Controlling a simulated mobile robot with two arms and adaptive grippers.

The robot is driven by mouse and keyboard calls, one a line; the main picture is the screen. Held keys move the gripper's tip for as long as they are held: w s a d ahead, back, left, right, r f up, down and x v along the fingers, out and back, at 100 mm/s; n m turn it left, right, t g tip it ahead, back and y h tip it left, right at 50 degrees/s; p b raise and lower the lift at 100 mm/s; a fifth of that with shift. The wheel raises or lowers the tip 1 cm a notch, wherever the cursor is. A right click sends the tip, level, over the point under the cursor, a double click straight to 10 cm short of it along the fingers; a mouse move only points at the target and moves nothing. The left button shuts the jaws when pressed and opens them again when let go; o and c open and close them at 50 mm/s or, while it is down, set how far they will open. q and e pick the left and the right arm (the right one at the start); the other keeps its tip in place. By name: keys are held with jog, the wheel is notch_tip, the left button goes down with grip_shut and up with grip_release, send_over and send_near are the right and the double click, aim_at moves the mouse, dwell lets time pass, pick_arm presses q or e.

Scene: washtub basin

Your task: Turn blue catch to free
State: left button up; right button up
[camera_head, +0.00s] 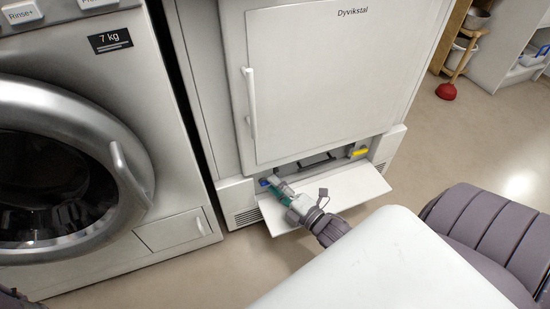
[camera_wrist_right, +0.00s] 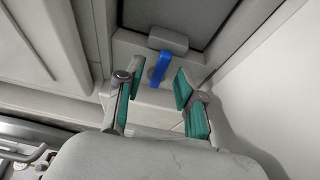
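The blue catch (camera_wrist_right: 162,66) is a small lever on a light grey panel, beside a grey block, in the right wrist view. It runs roughly up and down in that picture, slightly tilted. In the head view only a bit of the blue catch (camera_head: 264,183) shows, at the left end of the low opening under the dryer door. My right gripper (camera_wrist_right: 158,79) is open, its green-padded fingers apart on either side of the catch; contact does not show. In the head view my right gripper (camera_head: 277,188) reaches into the opening and partly hides the catch. My left gripper is out of view.
The lowered white flap (camera_head: 345,190) lies below my right gripper. A yellow catch (camera_head: 359,152) sits at the opening's right end. The dryer door (camera_head: 325,85) above is shut. A washing machine (camera_head: 170,110) stands left. A red plunger (camera_head: 446,91) stands far right; floor between is clear.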

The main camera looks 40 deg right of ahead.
jog(key=shift+w, duration=0.2)
grip_shut()
